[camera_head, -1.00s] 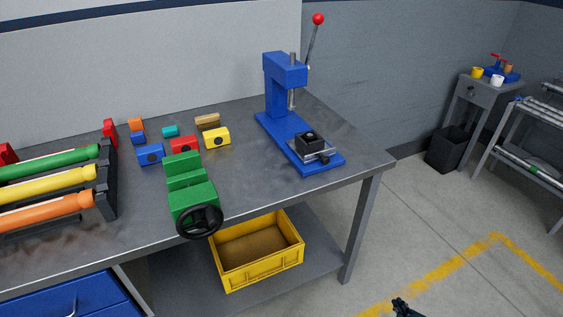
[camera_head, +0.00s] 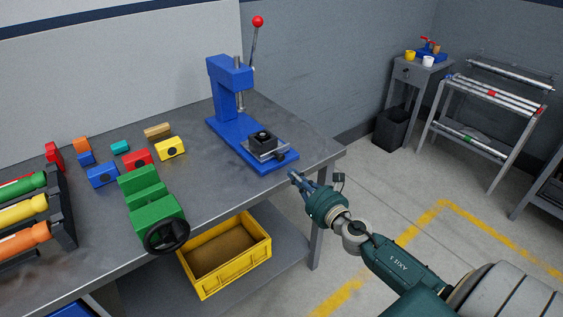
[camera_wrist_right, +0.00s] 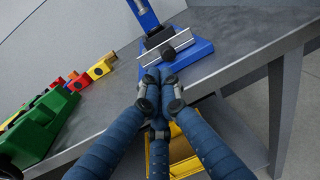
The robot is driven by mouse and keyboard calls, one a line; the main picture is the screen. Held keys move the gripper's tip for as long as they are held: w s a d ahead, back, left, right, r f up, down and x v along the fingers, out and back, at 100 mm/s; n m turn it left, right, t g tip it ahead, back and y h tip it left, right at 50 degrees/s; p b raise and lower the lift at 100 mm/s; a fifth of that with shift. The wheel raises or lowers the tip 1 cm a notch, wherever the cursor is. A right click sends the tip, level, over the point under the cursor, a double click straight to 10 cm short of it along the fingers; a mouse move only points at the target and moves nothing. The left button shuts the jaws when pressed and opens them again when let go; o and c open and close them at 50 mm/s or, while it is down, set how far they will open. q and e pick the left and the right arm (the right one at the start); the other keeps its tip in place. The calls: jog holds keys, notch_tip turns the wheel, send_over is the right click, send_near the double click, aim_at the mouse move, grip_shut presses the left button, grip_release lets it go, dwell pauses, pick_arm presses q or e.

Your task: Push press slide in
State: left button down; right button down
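The blue arbor press (camera_head: 231,88) stands on the grey workbench, with a red-knobbed lever. Its silver slide (camera_head: 268,152) lies across the front of the blue base and carries a black block (camera_head: 262,139). The slide also shows in the right wrist view (camera_wrist_right: 167,49), with a dark knob at its front. My right gripper (camera_head: 294,176) is just off the bench's front edge, in front of and apart from the slide. In the right wrist view its fingers (camera_wrist_right: 157,80) are drawn together, with nothing seen between them, pointing toward the slide. My left gripper is out of view.
A green vise (camera_head: 152,209) and several coloured blocks (camera_head: 137,159) sit left of the press. A yellow crate (camera_head: 225,262) is on the shelf below. The bench's front edge (camera_head: 315,165) lies close to my right gripper.

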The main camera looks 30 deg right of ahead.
jog(key=w, duration=0.6)
jog(key=shift+d+f, duration=0.1)
jog(key=shift+f, duration=0.1)
jog(key=shift+w, duration=0.4)
jog(key=shift+d+f, duration=0.1)
